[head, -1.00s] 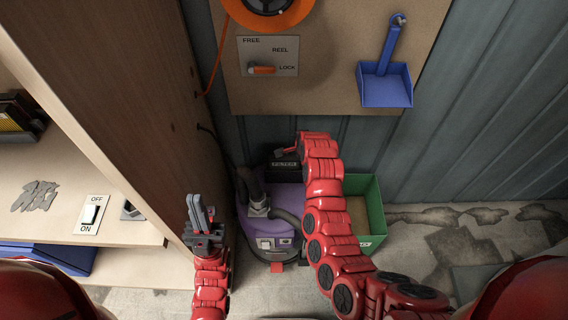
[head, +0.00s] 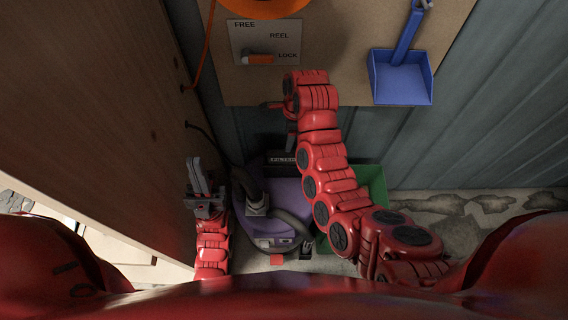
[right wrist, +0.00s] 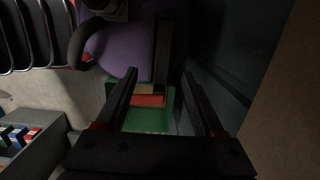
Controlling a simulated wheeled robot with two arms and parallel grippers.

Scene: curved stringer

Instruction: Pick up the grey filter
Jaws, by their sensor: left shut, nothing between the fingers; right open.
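I cannot single out a grey filter in either view. A purple vacuum cleaner (head: 278,195) with a dark hose stands on the floor; its purple body also shows at the top of the right wrist view (right wrist: 122,50). A dark labelled block (head: 281,158) sits at its back. My left gripper (head: 196,160) is shut and empty, pointing up beside the vacuum's left side. My right gripper is mostly hidden by its own arm in the head view. In the right wrist view my right gripper (right wrist: 160,74) is open, its fingers in front of a green bin (right wrist: 150,118).
The green bin (head: 374,180) stands right of the vacuum, partly behind my right arm. A wooden cabinet side (head: 100,120) closes off the left. A board with a lock switch plate (head: 265,43) and blue dustpan (head: 402,82) is behind. Bare floor lies to the right.

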